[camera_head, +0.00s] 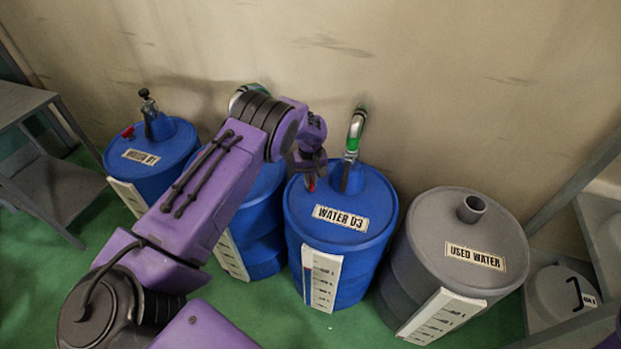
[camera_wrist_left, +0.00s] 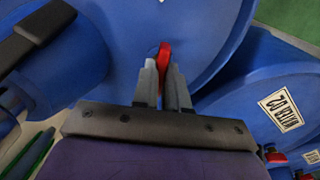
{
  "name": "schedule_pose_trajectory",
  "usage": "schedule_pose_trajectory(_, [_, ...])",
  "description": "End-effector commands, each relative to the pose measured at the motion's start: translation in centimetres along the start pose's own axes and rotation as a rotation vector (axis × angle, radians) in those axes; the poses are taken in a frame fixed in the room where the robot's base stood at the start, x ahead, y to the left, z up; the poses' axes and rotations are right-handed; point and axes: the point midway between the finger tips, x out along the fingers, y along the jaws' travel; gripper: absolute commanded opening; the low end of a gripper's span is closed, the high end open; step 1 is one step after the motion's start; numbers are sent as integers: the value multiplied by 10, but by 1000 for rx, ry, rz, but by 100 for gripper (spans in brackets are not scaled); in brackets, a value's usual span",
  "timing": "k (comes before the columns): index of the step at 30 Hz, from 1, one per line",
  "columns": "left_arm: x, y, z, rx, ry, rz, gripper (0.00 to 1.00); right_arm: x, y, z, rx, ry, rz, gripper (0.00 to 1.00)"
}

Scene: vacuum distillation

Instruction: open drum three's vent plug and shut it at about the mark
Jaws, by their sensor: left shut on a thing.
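Drum three is the blue drum labelled WATER D3 (camera_head: 374,225), standing by the wall with a pipe (camera_head: 354,135) with a green band rising from its top. Its red vent plug (camera_wrist_left: 164,56) shows in the left wrist view between my left gripper's fingers (camera_wrist_left: 163,85). My left gripper (camera_head: 310,178) is at the left of the drum's top and is shut on the plug. The arm hides most of the plug in the head view. My right gripper is not in view.
The WATER D1 drum (camera_head: 150,170) stands at the left, and another blue drum (camera_head: 262,225) is partly behind my arm. A grey USED WATER drum (camera_head: 450,225) stands close on the right. Grey shelves (camera_head: 30,100) are at the far left.

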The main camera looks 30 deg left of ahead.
Motion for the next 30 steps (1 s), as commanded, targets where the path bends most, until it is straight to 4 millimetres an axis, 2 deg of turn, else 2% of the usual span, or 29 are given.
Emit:
schedule_pose_trajectory(6, [-1,0,0,-179,1,0,0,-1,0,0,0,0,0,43])
schedule_pose_trajectory(15, [-1,0,-1,-350,2,0,0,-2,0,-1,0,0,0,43])
schedule_pose_trajectory(30, [-1,0,-1,-426,2,1,0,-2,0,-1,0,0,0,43])
